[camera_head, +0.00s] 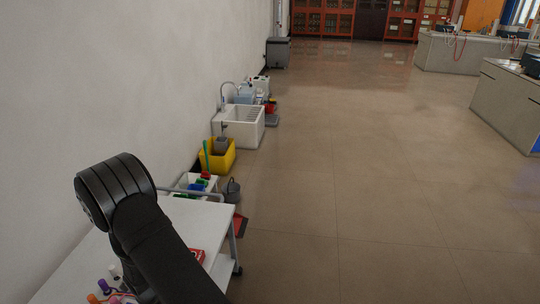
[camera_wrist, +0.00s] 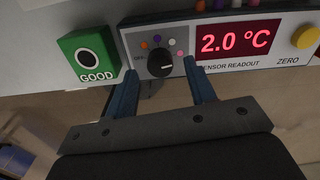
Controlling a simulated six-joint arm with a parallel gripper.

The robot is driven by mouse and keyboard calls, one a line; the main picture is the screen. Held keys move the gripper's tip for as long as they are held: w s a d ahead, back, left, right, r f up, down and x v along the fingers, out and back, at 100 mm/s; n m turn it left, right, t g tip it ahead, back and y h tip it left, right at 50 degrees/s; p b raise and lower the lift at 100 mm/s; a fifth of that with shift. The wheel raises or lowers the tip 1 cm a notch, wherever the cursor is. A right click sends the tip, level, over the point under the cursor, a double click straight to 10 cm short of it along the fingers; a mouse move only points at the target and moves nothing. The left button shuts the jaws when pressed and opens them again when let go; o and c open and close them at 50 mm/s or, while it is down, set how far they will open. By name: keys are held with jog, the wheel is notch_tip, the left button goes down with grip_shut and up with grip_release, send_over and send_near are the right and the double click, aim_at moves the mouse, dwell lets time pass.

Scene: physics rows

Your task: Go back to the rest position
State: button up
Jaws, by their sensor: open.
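My gripper (camera_wrist: 163,88) shows in the wrist view with its two blue fingers apart and nothing seen between them. The fingertips lie close to the lower edge of a panel, one on each side below a black dial (camera_wrist: 162,63); whether they touch the panel I cannot tell. In the head view my dark arm rises over a white cart (camera_head: 196,222) at the lower left, and my gripper is not seen there.
Beyond the cart are a yellow bin (camera_head: 222,158) and a white sink (camera_head: 243,125) along the wall. The floor to the right is clear.

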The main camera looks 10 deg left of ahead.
jog(key=shift+f, duration=0.85)
notch_tip(320, 180, up, 18)
notch_tip(320, 180, down, 18)
jog(key=shift+f, duration=0.25)
jog(key=shift+r+n, duration=0.2)
jog(key=shift+n, duration=0.3)
jog(key=n, duration=1.2)
jog(key=shift+n, duration=0.3)
dwell(0.4)
